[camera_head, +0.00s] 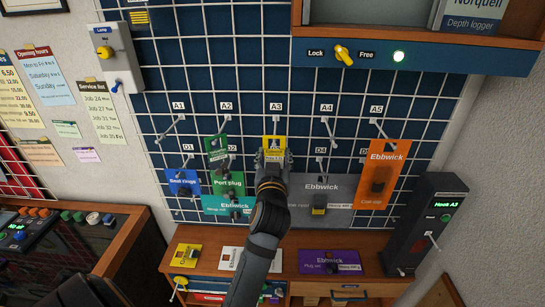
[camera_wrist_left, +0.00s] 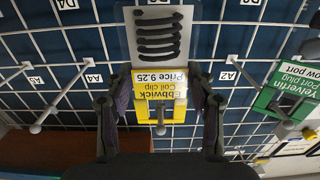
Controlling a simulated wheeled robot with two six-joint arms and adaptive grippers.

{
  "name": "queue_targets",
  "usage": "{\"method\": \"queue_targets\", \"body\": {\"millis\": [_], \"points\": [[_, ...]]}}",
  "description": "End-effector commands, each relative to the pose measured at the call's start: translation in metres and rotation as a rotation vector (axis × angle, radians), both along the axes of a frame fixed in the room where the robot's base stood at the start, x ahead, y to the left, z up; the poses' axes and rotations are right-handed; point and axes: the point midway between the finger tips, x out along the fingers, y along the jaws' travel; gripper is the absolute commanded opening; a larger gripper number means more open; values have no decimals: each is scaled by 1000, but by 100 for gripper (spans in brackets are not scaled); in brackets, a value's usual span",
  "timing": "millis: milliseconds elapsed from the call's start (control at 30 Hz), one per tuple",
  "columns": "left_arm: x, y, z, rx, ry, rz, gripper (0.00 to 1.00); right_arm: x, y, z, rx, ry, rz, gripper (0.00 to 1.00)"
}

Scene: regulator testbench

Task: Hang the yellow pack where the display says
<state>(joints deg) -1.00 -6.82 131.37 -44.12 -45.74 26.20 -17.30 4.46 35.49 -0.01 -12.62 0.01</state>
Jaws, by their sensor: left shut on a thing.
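The yellow Ebbwick coil clip pack (camera_head: 274,143) is at the wall grid just below the A3 label (camera_head: 276,106). It also shows in the left wrist view (camera_wrist_left: 152,110), upside down, with its clear window and dark coil. My left gripper (camera_head: 273,160) is shut on the pack, one finger at each side. A grey peg (camera_wrist_left: 160,129) shows at the pack's top edge in the left wrist view; I cannot tell whether it passes through the pack's hole. The display (camera_head: 447,203) at the right reads "Hook A3". My right gripper is not in view.
Below hang blue, green, grey and orange packs (camera_head: 384,175). A wooden shelf (camera_head: 290,242) holds a yellow card (camera_head: 187,255) and a purple card (camera_head: 328,262). A cabinet (camera_head: 420,55) overhangs the upper right.

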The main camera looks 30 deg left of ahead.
Motion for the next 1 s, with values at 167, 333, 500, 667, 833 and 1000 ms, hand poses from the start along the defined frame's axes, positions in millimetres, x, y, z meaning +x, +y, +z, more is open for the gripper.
{"method": "queue_targets", "body": {"millis": [167,333,500,667,833,1000], "points": [[0,0,0,0,0,0,19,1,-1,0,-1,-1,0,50],[0,0,0,0,0,0,68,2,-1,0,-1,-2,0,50],[0,0,0,0,0,0,81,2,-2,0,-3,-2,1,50],[0,0,0,0,0,0,81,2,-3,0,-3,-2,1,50],[0,0,9,-1,-3,2,81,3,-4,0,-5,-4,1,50],[0,0,46,-2,-8,1,81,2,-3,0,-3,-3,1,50]]}}
